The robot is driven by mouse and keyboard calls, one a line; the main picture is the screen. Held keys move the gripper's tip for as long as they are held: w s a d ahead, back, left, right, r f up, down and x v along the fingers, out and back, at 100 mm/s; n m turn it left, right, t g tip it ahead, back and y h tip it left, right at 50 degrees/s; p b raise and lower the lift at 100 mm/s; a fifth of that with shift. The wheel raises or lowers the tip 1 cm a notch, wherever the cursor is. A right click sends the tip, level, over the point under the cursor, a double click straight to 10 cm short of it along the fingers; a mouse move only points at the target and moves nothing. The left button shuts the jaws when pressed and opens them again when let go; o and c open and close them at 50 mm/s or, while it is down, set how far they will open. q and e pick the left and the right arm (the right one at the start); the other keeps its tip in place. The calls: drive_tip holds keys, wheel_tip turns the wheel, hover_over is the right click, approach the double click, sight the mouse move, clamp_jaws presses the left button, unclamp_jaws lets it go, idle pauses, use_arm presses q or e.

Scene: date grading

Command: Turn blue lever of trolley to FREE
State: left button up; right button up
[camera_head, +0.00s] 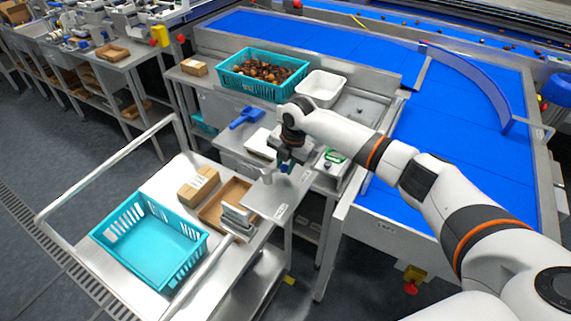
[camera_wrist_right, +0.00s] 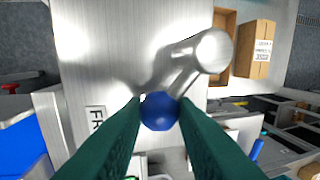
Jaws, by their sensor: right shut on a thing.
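The trolley (camera_head: 185,172) stands at the lower left in the head view, with a bare metal plate (camera_head: 270,203) at its right end. On the plate is the lever's silver hub (camera_wrist_right: 206,52), from which a thin rod runs to a blue ball knob (camera_wrist_right: 159,111). My right gripper (camera_head: 286,168) is shut on this knob, its green fingers on either side in the wrist view. A label (camera_wrist_right: 96,121) starting "FR" lies left of the knob; a finger hides the rest. My left gripper is not in view.
A turquoise empty crate (camera_head: 150,245), a cardboard box (camera_head: 198,184) and an open brown tray (camera_head: 211,213) are on the trolley. Behind it, a bench holds a crate of dates (camera_head: 262,93) and a white bin (camera_head: 321,88). A blue conveyor (camera_head: 450,150) lies right.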

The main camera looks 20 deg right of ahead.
drive_tip(key=shift+r, duration=0.1)
drive_tip(key=o, duration=1)
drive_tip(key=r+b, duration=0.1)
drive_tip(key=r, duration=0.3)
drive_tip(key=s+d+r+b, duration=0.1)
drive_tip(key=r, duration=0.3)
drive_tip(key=r+b, duration=0.2)
drive_tip(key=r, duration=0.1)
drive_tip(key=shift+s+d+r, duration=0.15)
drive_tip(key=shift+s+r, duration=0.25)
drive_tip(key=shift+f, duration=0.1)
